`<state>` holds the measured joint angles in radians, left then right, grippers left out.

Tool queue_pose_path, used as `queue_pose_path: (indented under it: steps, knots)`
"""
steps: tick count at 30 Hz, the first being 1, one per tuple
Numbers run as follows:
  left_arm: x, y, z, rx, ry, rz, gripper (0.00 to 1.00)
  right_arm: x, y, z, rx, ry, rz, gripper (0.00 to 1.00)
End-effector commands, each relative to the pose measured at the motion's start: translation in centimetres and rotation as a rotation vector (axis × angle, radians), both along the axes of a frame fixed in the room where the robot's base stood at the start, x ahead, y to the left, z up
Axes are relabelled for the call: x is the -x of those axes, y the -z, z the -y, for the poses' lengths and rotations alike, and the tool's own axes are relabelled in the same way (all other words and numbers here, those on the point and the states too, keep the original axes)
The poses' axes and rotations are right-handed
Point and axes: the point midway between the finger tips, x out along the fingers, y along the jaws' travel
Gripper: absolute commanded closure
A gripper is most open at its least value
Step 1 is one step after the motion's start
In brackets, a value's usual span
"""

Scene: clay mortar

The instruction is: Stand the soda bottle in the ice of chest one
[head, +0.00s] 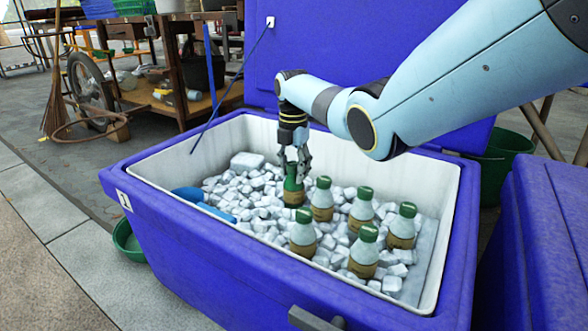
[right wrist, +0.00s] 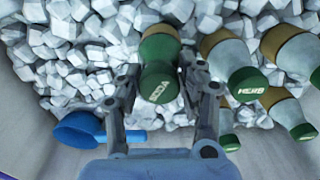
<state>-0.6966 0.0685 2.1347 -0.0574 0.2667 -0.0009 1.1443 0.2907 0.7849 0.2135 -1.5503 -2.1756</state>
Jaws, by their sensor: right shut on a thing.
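The soda bottle (head: 293,190) has a green body, a brown lower band and a green cap lettered SODA in the right wrist view (right wrist: 160,85). My right gripper (head: 295,165) is shut on its upper part, pointing down. The bottle is upright or nearly so inside chest one (head: 215,258), a blue open chest marked 1. Its lower end is at the white ice (head: 250,190); I cannot tell how deep it sits or whether the ice bears it. My left gripper is not in view.
Several pale herb bottles (head: 322,200) with green caps stand in the ice close to the right of the soda bottle. A blue scoop (head: 205,205) lies in the ice on the left. The open lid (head: 370,50) rises behind. Another blue chest (head: 545,240) stands at right.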

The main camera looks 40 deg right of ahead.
Motion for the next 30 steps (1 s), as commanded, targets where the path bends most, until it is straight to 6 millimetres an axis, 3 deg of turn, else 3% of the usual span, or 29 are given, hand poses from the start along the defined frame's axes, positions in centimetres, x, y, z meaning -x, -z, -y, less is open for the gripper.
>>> queue_pose_path:
  steps: [24, 25, 30]
  knots:
    - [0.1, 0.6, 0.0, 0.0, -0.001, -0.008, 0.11, -0.1, 1.0, 0.0, 0.001, 0.0, 0.003, 0.93]
    - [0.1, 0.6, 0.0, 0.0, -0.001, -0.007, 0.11, -0.1, 0.9, 0.0, 0.001, 0.0, 0.003, 0.57]
    - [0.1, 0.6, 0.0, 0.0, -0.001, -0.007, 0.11, -0.1, 0.9, 0.0, 0.001, 0.0, 0.003, 0.35]
